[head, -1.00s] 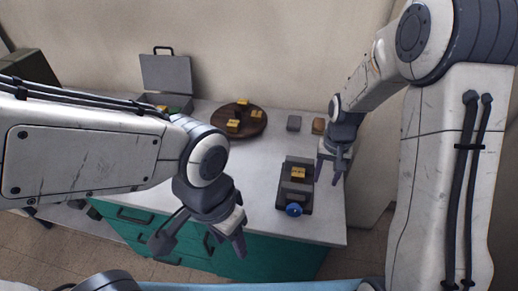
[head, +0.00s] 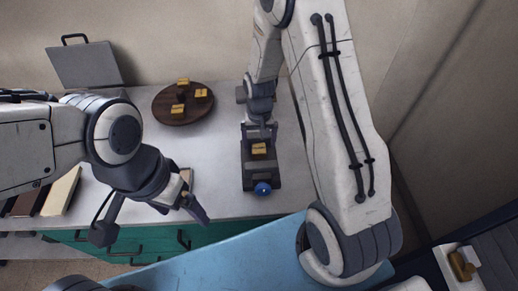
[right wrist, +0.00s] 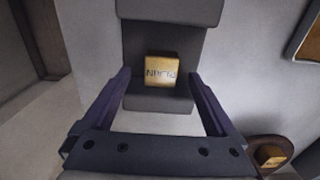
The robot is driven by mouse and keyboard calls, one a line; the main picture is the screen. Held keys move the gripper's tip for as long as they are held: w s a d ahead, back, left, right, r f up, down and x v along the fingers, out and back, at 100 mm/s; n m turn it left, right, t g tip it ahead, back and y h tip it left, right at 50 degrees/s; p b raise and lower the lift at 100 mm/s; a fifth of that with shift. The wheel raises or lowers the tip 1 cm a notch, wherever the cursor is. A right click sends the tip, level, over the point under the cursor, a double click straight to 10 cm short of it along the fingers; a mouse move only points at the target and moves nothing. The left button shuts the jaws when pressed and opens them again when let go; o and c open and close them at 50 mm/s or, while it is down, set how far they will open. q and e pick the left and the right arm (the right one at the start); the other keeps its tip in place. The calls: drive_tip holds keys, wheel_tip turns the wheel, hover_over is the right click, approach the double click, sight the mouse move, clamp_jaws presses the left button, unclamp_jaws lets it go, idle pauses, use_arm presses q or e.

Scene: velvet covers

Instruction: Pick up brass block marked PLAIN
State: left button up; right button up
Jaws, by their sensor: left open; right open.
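The brass block marked PLAIN (right wrist: 161,71) lies on a dark grey holder (right wrist: 160,103), its lettering upside down in the right wrist view. In the head view the same block (head: 259,148) sits on the holder near the counter's right side. My right gripper (head: 259,133) is open over the far end of the holder. In the right wrist view its two fingers spread to either side of the block, with gaps; I cannot tell their height above it. My left gripper (head: 152,222) is open and empty over the counter's front edge, left of the holder.
A round wooden board (head: 160,107) with three brass blocks stands behind and left of the holder. A blue knob (head: 263,189) is at the holder's near end. A grey case lid (head: 85,65) stands open at the back left. Bare counter lies left of the holder.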

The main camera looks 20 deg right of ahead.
sight(259, 148)
wheel_tip(259, 148, down, 3)
drive_tip(key=shift+a+f, duration=0.1)
clamp_jaws()
idle(0.5)
